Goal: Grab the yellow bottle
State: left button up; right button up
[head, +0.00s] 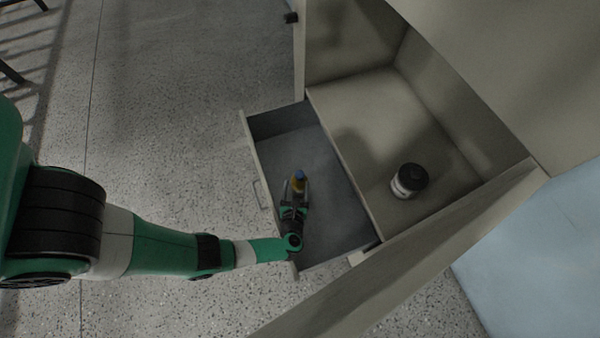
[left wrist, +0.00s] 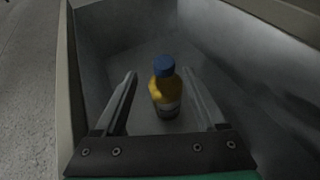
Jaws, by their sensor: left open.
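The yellow bottle (head: 298,182) with a blue cap stands upright inside the open drawer (head: 335,195). In the left wrist view the bottle (left wrist: 165,92) shows its yellow body, blue cap and a pale label band low down. My left gripper (head: 298,190) is open and reaches into the drawer. In the left wrist view its two fingers lie to the left and right of the bottle, with a gap on each side. The bottle's lower part is partly hidden by the gripper in the head view. My right gripper is in neither view.
A jar with a black lid (head: 409,181) stands on the cabinet shelf (head: 375,100) right of the drawer. The drawer's front wall and handle (head: 258,194) are on the left, close to my arm. Speckled floor (head: 180,110) lies open on the left.

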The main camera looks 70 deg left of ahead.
aim_at(299, 176)
pick_arm(q)
jog(key=shift+a+f, duration=0.15)
jog(key=shift+f, duration=0.1)
jog(key=b+x, duration=0.1)
jog(key=x, duration=0.1)
jog(key=b+x, duration=0.2)
jog(key=shift+w+f, duration=0.15)
jog(key=shift+w, duration=0.2)
jog(key=shift+w+a, duration=0.1)
jog(key=shift+a, duration=0.15)
jog(key=shift+d, duration=0.1)
jog(key=shift+c, duration=0.5)
grip_shut()
